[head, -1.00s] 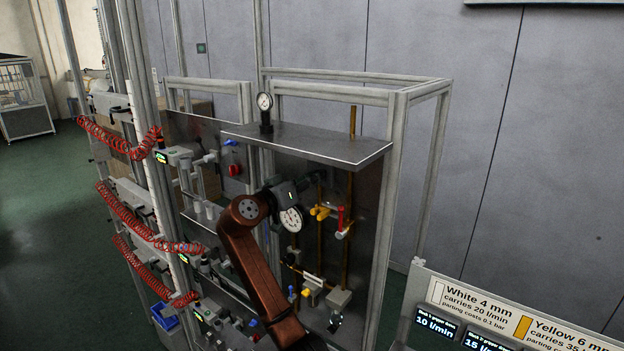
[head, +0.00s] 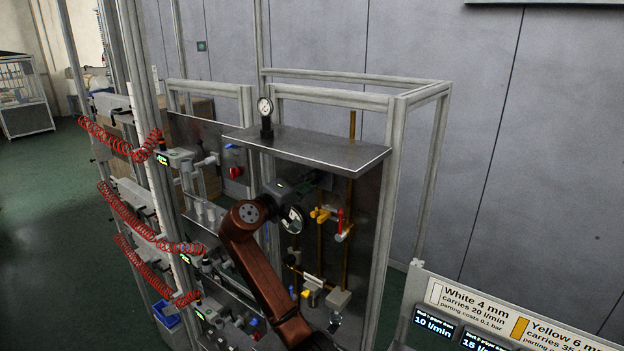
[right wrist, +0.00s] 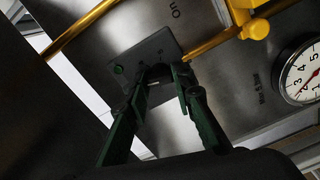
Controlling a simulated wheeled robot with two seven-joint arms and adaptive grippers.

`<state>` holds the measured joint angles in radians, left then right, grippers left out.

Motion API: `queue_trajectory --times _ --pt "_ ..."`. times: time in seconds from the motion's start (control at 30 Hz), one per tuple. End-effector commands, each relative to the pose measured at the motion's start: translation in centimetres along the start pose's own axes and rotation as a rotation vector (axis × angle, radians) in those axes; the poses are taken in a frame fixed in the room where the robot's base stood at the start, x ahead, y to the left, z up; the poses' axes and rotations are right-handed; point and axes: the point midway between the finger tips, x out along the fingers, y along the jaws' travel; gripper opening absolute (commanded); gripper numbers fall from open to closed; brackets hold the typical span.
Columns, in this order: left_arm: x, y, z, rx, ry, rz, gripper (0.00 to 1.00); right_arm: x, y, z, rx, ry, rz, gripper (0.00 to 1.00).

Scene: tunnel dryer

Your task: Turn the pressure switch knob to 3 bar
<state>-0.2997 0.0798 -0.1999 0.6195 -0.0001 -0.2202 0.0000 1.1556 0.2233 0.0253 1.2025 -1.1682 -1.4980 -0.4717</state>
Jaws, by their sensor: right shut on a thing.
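The pressure switch is a small grey box (right wrist: 146,50) with a green dot, mounted on the panel beside a yellow pipe. Its dark round knob (right wrist: 158,72) sits between the green fingers of my right gripper (right wrist: 163,86), which is shut on it. The fingertips hide much of the knob, and I cannot read its setting. In the head view my right gripper (head: 308,181) is at the panel under the shelf, and the switch is mostly hidden behind it. A round white pressure gauge (right wrist: 305,74) shows at the right edge of the wrist view, partly cut off. My left gripper is not in view.
A metal shelf (head: 310,148) juts out above my right gripper and carries a small gauge (head: 265,106). Yellow and red valves (head: 340,217) stand just right of the gripper. Red coiled hoses (head: 125,140) hang at the left.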

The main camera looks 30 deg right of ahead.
Motion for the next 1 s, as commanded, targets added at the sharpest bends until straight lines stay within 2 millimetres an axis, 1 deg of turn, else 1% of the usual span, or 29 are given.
queue_trajectory --times 0.03,0.2,0.4,0.6,1.0 --pt "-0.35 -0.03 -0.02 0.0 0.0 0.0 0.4 -0.06 0.43 -0.19 -0.032 0.005 0.006 0.0" --pt "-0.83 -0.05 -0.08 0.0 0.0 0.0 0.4 -0.11 0.4 -0.22 -0.14 0.006 0.006 0.0" --pt "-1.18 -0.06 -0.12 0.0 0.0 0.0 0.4 -0.11 0.33 -0.22 -0.224 0.006 0.005 0.0" --pt "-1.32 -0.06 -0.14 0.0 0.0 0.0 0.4 -0.1 0.26 -0.2 -0.262 0.006 0.005 0.0" --pt "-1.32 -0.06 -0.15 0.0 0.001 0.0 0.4 -0.09 0.2 -0.19 -0.27 0.005 0.005 0.0"
